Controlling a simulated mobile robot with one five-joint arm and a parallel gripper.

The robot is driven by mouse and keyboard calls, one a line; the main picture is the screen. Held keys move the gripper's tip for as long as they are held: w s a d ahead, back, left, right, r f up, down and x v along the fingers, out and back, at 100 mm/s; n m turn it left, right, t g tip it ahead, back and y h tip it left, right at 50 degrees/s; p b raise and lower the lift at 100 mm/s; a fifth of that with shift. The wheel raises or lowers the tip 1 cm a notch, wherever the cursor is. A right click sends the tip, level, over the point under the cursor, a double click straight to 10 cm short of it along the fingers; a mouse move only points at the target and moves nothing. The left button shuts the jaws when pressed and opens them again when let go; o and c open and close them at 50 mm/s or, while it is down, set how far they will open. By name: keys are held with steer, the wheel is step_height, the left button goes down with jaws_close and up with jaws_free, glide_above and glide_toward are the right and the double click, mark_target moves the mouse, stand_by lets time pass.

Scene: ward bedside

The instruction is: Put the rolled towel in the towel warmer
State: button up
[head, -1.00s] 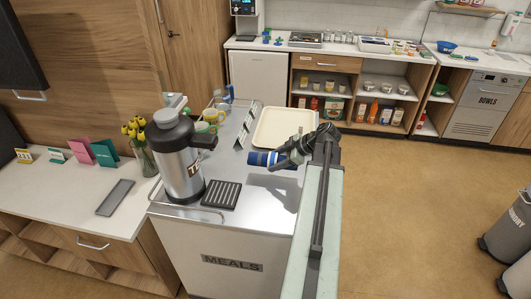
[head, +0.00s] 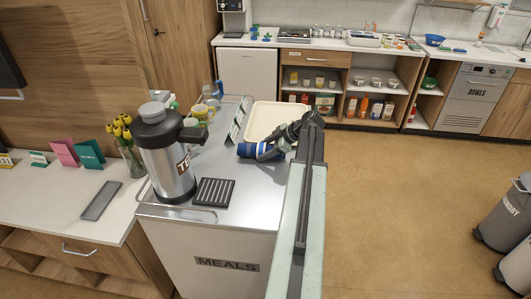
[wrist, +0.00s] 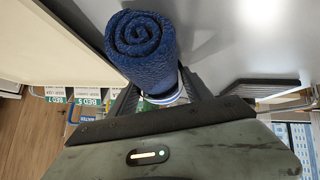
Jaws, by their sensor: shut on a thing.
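The rolled towel is blue with a white band and shows its spiral end in the wrist view (wrist: 140,42). In the head view the towel (head: 246,150) is held above the top of the meals trolley (head: 226,222). My gripper (head: 266,152) is shut on the towel near its banded end; its fingers show on both sides of the roll in the wrist view (wrist: 163,97). I cannot make out a thing marked as a towel warmer in these views.
A steel flask (head: 166,158) and a slotted black drip tray (head: 214,192) stand at the trolley's near left. A cream tray (head: 272,112) lies at its back. Mugs (head: 201,111) and label cards (head: 236,126) stand along the left.

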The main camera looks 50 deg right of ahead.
steer(key=o, duration=1.6)
steer(key=shift+d+f, duration=0.1)
steer(key=shift+f, duration=0.05)
